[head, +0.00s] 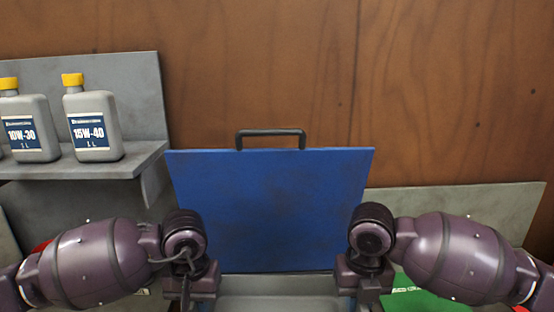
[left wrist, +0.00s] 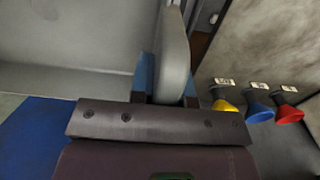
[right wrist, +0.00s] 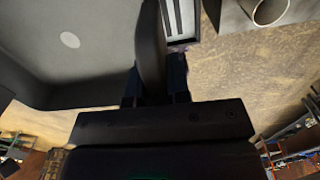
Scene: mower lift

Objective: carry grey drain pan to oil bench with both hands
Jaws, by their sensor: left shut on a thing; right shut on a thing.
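The grey drain pan (head: 280,287) shows only in part at the bottom middle of the head view, between my two wrists. My left gripper (head: 197,290) is shut on the pan's left rim; in the left wrist view the rim stands between its blue-edged fingers (left wrist: 168,88), with the pan's inside to the left. My right gripper (head: 364,285) is shut on the right rim; in the right wrist view the fingers (right wrist: 155,88) clasp a dark wall and the pan (right wrist: 80,50) lies to the left with a pale round spot. No surface is clearly identifiable as the oil bench.
A blue panel with a black handle (head: 270,205) stands upright behind the pan. A grey shelf (head: 100,164) at left holds oil bottles (head: 93,125). The left wrist view shows yellow, blue and red funnels (left wrist: 258,112). A green thing (head: 420,300) lies at lower right.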

